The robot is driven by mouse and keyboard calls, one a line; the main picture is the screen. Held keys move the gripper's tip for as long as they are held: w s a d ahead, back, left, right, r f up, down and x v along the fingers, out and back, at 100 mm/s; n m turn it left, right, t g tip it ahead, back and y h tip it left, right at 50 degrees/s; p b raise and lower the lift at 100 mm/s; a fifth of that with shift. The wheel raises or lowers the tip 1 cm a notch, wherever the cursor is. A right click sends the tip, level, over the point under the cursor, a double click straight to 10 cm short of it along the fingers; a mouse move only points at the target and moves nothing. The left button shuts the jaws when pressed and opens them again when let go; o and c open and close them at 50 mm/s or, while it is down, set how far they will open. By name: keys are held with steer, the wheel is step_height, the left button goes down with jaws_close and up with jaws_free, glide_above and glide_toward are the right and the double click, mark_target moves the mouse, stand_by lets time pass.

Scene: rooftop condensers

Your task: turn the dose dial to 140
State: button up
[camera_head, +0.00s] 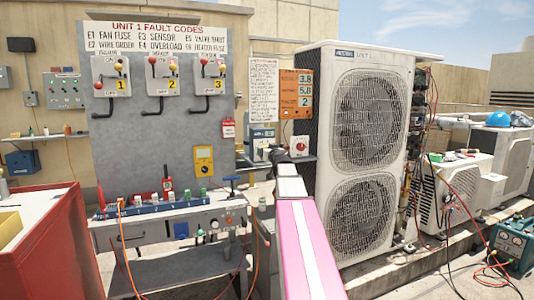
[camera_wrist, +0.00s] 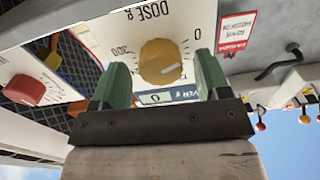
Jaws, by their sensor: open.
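The dose dial (camera_wrist: 160,64) is a round yellow knob on a white panel marked "DOSE g", seen upside down in the wrist view. My gripper (camera_wrist: 162,72) is open, with one green finger on each side of the knob. I cannot tell whether the fingers touch it. In the head view, the dial is not discernible; my pink and white arm reaches towards the machines beside the tall condenser.
A red knob (camera_wrist: 26,90) on a white panel is left of the dial in the wrist view; it also shows in the head view (camera_head: 299,147). The tall condenser (camera_head: 362,120) stands right of my arm. A workbench (camera_head: 165,222) with fittings and a red cabinet (camera_head: 55,240) are left.

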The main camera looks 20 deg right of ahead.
steer(key=shift+w, duration=0.1)
steer(key=c, duration=0.9)
steer(key=shift+m, duration=0.3)
steer(key=m, duration=0.4)
steer(key=shift+m, duration=0.3)
steer(key=m, duration=1)
steer(key=shift+m, duration=0.4)
steer(key=m, duration=0.4)
steer(key=shift+m, duration=0.4)
